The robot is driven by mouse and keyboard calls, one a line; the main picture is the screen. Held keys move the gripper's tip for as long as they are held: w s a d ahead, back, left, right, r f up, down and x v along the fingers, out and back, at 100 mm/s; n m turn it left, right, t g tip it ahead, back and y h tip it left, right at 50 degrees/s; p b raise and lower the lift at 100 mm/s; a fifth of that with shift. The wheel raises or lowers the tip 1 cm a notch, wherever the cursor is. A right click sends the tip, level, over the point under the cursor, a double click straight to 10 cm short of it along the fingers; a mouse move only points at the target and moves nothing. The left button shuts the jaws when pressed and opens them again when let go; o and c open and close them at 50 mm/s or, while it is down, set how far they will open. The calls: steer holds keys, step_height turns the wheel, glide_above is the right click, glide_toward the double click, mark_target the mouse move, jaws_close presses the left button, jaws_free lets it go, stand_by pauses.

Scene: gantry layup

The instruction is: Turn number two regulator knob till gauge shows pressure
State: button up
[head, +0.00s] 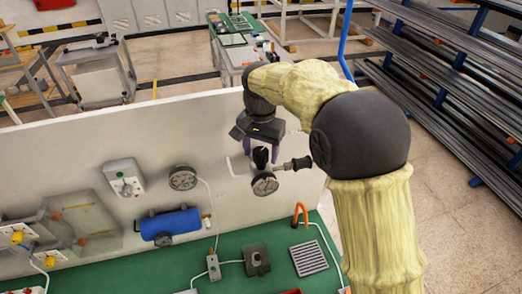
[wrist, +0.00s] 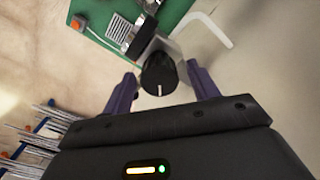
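A regulator (head: 258,170) is on the upright white panel, with a black knob on top and a round gauge (head: 265,185) on its front. The gauge needle is too small to read. The black knob (wrist: 158,75) has a white line pointing toward the bottom of the wrist view. My gripper (wrist: 163,88) is open, with its purple fingers on either side of the knob and a gap on both sides. In the head view my gripper (head: 262,147) is above the regulator. No number label is readable.
A second round gauge (head: 183,177), a blue cylinder (head: 170,224) and a white switch box (head: 124,177) are to the left on the panel. A black handle (head: 298,164) sticks out right of the regulator. A green bench top (head: 222,243) with a grille (head: 309,257) lies below.

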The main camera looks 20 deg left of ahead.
mark_target(261, 150)
step_height(261, 150, up, 17)
steer(key=b, duration=0.1)
steer(key=shift+r+b, duration=0.15)
steer(key=shift+b, duration=0.25)
stand_by(0.4)
stand_by(0.5)
steer(key=w+d+f+t+b, duration=0.1)
steer(key=w+d+f+b, duration=0.2)
steer(key=d+f, duration=0.7)
steer(key=w+d+f+b, duration=0.2)
steer(key=d+f+b, duration=0.2)
steer(key=d+f, duration=0.6)
steer(key=s+d+f+t+b, duration=0.1)
steer(key=s+d+f+b, duration=0.4)
steer(key=s+d+f, duration=1)
steer(key=d+f, duration=0.3)
steer(key=shift+s+d+t+b, duration=0.15)
steer(key=shift+s+t+b, duration=0.15)
steer(key=shift+s+b, duration=0.1)
steer(key=shift+w, duration=0.15)
